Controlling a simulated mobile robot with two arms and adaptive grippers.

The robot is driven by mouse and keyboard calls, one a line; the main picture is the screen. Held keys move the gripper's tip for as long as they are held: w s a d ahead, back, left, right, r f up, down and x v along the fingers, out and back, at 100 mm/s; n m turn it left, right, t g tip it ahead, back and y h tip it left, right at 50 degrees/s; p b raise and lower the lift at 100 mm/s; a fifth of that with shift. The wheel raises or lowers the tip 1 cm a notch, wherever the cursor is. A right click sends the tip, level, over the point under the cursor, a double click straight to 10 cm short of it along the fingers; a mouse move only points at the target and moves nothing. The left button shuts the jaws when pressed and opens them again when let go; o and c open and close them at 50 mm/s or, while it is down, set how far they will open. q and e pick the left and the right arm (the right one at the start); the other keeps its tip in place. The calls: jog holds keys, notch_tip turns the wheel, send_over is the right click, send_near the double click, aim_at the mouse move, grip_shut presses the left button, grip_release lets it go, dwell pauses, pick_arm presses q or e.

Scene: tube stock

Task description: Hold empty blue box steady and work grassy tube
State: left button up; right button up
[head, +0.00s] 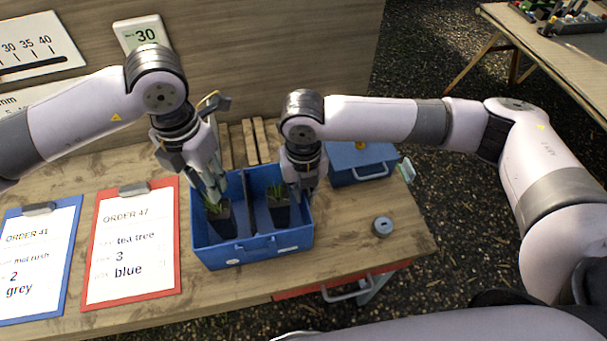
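A blue box (233,254) with a dark divider stands on the bench. It is not empty: one dark tube (221,224) with grassy green leaves stands in the left compartment and another (279,215) in the right one. My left gripper (214,192) points down into the left compartment, at the top of the left tube; its fingers overlap the leaves, and I cannot tell whether they grip it. My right gripper (302,188) points down at the box's right side, beside the right tube. Its fingertips are partly hidden, so its grip is unclear.
A second blue box (360,165) with a handle stands behind right. A red clipboard (133,243) and a blue clipboard (40,258) lie left. A small round grey object (382,227) sits right. A wooden slatted piece (248,142) stands behind the box.

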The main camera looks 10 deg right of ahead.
aim_at(303, 201)
jog(key=shift+f, duration=1.8)
jog(key=shift+c, duration=0.3)
grip_shut()
